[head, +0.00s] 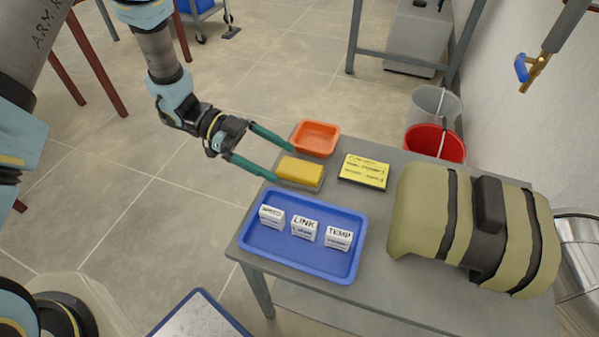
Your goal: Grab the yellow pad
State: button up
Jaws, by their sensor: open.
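The yellow pad (300,170) is a small block with a yellow top and a greyish lower layer. It lies on the grey table (375,218) near its left edge, between the orange tray and the blue tray. My gripper (285,164) reaches in from the left with its two green fingers spread apart. The upper fingertip is close to the orange tray and the lower one is close to the pad's left end. The pad appears just right of the gap between the fingertips. I cannot tell whether a finger touches it.
An orange tray (316,138) stands behind the pad. A blue tray (291,256) in front holds three white labelled blocks (304,229). A dark-edged yellow note card (364,171) lies to the right. A large olive strapped bundle (430,211) fills the table's right side. A red bucket (436,144) stands beyond.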

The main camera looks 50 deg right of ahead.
aim_at(296, 167)
jog(key=x, duration=0.6)
jog(key=shift+w+d, duration=0.1)
jog(key=shift+d, duration=0.1)
jog(key=c, duration=1.2)
jog(key=shift+r, duration=0.1)
jog(key=shift+c, duration=0.2)
